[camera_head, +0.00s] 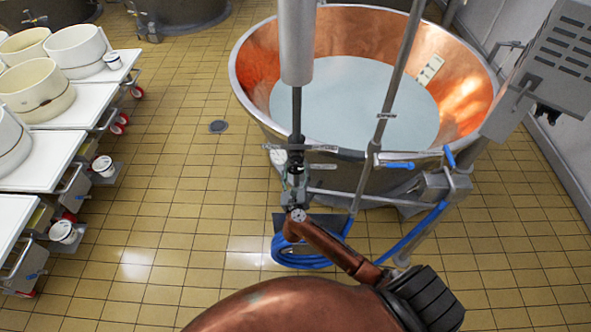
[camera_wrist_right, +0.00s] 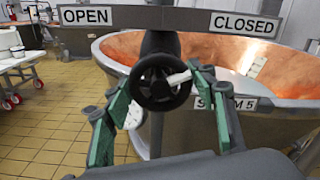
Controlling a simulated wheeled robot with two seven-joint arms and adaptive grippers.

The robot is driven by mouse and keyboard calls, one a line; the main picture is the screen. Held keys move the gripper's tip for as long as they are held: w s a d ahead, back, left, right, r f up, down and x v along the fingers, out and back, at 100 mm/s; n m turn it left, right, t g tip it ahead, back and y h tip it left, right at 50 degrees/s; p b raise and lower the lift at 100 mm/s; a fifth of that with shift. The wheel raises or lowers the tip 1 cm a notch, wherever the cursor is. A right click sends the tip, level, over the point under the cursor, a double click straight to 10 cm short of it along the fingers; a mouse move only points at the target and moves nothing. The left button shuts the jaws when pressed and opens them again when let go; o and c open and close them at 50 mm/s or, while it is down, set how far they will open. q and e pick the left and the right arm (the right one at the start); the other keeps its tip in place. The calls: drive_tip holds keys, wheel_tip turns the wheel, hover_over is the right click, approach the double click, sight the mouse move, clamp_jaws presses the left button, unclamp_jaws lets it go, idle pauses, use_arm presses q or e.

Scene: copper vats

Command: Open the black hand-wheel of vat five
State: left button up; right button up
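The black hand-wheel (camera_wrist_right: 150,91) is upright in the middle of the right wrist view, below a bar with an OPEN sign (camera_wrist_right: 87,16) and a CLOSED sign (camera_wrist_right: 244,24). A whitish pointer lies across its right side. My right gripper (camera_wrist_right: 158,112) is open, its green-padded fingers spread left and right of the wheel; I cannot tell whether they touch it. A label (camera_wrist_right: 240,104) ending in "M 5" is partly hidden by the right finger. In the head view my right gripper (camera_head: 296,185) is by the pipe in front of the copper vat (camera_head: 350,35). My left gripper is out of view.
A blue hose (camera_head: 290,256) lies on the floor below my right gripper. A blue-handled valve (camera_head: 400,165) and a slanted pipe (camera_head: 384,115) stand to its right. White carts (camera_head: 40,165) with tubs are at the left. The tiled floor between is mostly clear.

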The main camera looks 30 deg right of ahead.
drive_tip(key=c, duration=0.6)
drive_tip(key=shift+a, duration=0.1)
drive_tip(key=shift+c, duration=0.6)
drive_tip(key=shift+r+n+p, duration=0.15)
drive_tip(key=shift+n+p, duration=0.75)
drive_tip(key=shift+p, duration=0.35)
drive_tip(key=n+p, duration=0.8)
drive_tip(key=n, duration=0.2)
drive_tip(key=shift+p, duration=0.35)
drive_tip(key=n+p, duration=0.2)
drive_tip(key=n, duration=0.2)
drive_tip(key=shift+n, duration=0.4)
drive_tip(key=shift+p, duration=0.3)
